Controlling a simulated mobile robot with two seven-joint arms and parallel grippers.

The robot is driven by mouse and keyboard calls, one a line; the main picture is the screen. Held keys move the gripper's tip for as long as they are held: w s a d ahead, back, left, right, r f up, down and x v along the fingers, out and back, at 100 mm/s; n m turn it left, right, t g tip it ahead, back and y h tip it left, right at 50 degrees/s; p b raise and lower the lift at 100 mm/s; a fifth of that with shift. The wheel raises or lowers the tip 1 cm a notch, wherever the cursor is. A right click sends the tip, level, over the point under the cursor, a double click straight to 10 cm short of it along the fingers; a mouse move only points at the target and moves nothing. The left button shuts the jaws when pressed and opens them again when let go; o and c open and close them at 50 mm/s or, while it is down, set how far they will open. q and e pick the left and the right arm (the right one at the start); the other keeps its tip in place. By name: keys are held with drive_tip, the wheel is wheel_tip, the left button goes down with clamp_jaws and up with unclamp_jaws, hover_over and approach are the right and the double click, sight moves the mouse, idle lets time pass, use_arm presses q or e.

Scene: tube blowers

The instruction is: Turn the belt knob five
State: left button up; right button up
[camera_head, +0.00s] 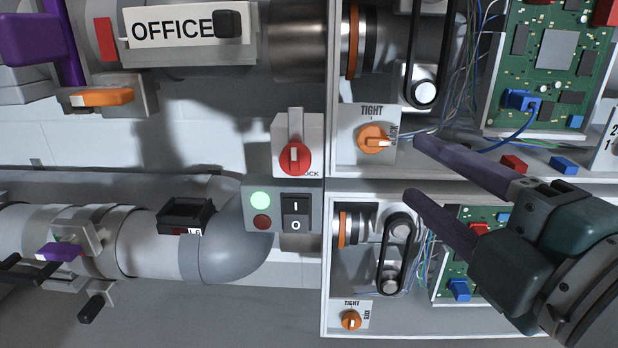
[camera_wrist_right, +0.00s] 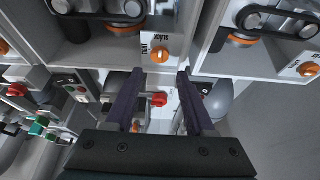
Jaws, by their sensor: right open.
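Two orange belt knobs with TIGHT and SLACK plates show in the head view. The upper knob (camera_head: 373,140) is in the upper cabinet, and the lower knob (camera_head: 351,320) is in the lower one. I see no number that tells which is five. My right gripper (camera_head: 411,168) is open and empty, its dark purple fingers pointing left, just right of and below the upper knob. In the right wrist view the fingers (camera_wrist_right: 160,75) are apart and the upper knob (camera_wrist_right: 160,54) shows beyond the gap between their tips. My left gripper is not in view.
A red lock knob (camera_head: 294,158) and a black switch (camera_head: 295,212) stand left of the cabinets. A black belt (camera_head: 396,255) runs in the lower cabinet. A green circuit board (camera_head: 550,60) and loose wires lie near my right fingers. A shelf edge (camera_head: 450,180) divides the cabinets.

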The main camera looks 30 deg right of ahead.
drive_tip(key=shift+s+a, duration=0.15)
drive_tip(key=shift+s, duration=0.75)
